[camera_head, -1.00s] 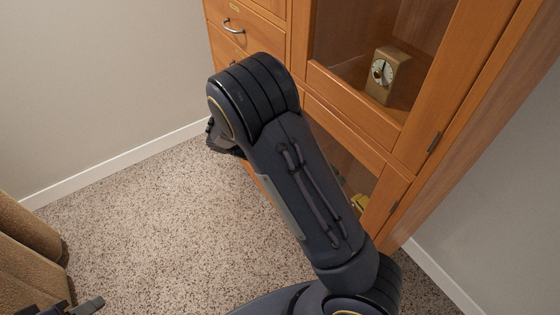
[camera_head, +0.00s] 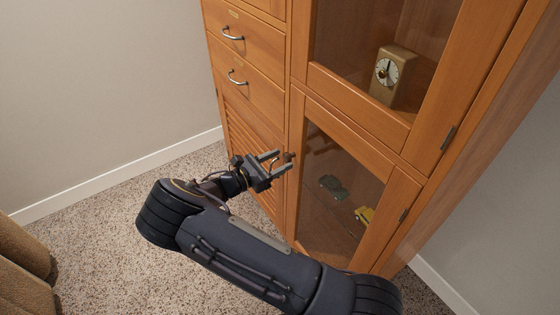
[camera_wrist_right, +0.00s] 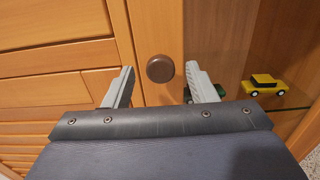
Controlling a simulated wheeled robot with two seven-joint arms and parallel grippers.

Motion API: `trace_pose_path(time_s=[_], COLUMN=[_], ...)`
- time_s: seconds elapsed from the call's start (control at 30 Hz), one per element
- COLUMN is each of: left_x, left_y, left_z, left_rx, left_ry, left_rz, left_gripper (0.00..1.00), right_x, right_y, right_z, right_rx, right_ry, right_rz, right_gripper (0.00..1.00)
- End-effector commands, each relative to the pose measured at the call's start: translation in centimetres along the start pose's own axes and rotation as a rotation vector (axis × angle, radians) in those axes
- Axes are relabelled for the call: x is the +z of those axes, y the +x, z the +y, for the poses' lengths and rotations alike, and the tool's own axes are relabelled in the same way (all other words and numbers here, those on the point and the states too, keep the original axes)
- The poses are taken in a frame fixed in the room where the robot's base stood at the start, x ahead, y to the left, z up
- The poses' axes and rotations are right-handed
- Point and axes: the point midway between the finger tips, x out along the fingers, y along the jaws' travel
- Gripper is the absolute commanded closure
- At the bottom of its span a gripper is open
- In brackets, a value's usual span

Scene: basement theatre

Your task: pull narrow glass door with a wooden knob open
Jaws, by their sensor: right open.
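The narrow glass door (camera_head: 310,222) is the lower door of the wooden cabinet. It looks closed, with hinges on its right edge. Its round brown wooden knob (camera_head: 289,156) sits high on the left frame, and shows large in the right wrist view (camera_wrist_right: 160,68). My right gripper (camera_head: 282,162) is open, its fingers pointing at the knob. In the wrist view the knob appears between the two fingertips (camera_wrist_right: 163,80), with a gap on each side; I cannot tell whether it is fully inside the jaws. My left gripper is not in view.
Behind the lower glass are a green toy car (camera_head: 333,187) and a yellow toy car (camera_head: 364,214). A clock (camera_head: 390,76) stands behind the upper glass door. Drawers with metal handles (camera_head: 237,78) are on the left. Carpet (camera_head: 90,235) is open at left; a brown upholstered seat (camera_head: 22,262) is at lower left.

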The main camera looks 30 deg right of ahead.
Motion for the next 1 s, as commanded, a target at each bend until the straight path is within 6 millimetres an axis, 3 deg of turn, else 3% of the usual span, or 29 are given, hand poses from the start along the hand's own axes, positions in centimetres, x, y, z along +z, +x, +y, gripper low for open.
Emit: trace_pose_path(time_s=[0.37, 0.77, 1.0], left_x=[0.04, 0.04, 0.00], left_y=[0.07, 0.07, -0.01], left_z=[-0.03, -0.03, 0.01], left_rx=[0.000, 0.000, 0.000], left_ry=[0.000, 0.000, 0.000], left_rz=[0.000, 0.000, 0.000], left_gripper=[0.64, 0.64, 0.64], right_x=[0.00, -0.02, 0.02], right_y=[1.04, 1.00, 0.71], right_z=[-0.03, -0.03, -0.09], right_rx=[0.000, 0.000, 0.004], right_ry=[0.000, 0.000, 0.000], right_rz=[0.000, 0.001, 0.001], right_gripper=[0.48, 0.98, 1.00])
